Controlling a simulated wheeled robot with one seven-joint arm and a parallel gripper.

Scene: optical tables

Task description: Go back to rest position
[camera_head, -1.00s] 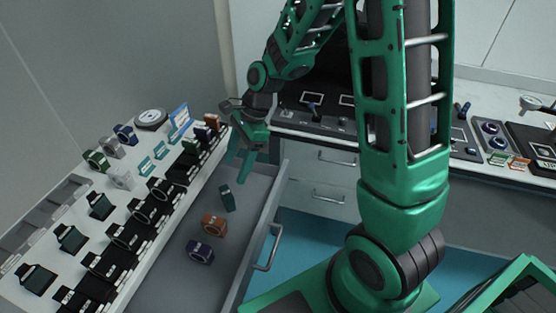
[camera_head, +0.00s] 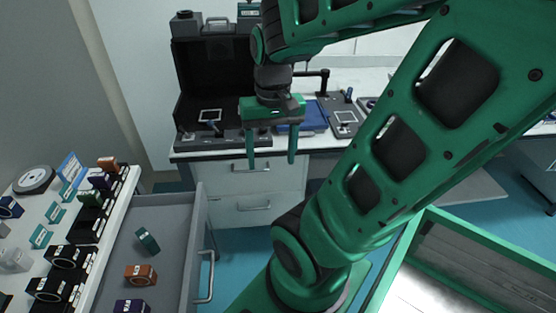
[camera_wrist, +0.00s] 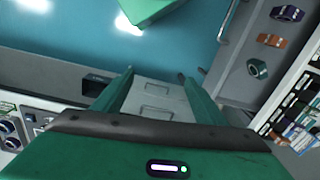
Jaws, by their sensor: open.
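My gripper (camera_head: 271,160) is green with two fingers pointing down. In the head view it hangs in front of the far bench, above a white drawer cabinet (camera_head: 250,185). Its fingers are wide apart, with nothing between them. The wrist view also shows the open, empty gripper (camera_wrist: 155,78), with the cabinet fronts and blue floor beyond its fingers. My green arm crosses the right half of the head view and hides part of the bench.
An open drawer (camera_head: 175,215) at left holds a green block (camera_head: 147,240), an orange block (camera_head: 141,274) and a purple block (camera_head: 131,306). Its handle (camera_head: 206,277) sticks out. A black case (camera_head: 215,85) stands on the far bench. Blue floor (camera_head: 235,255) is clear below.

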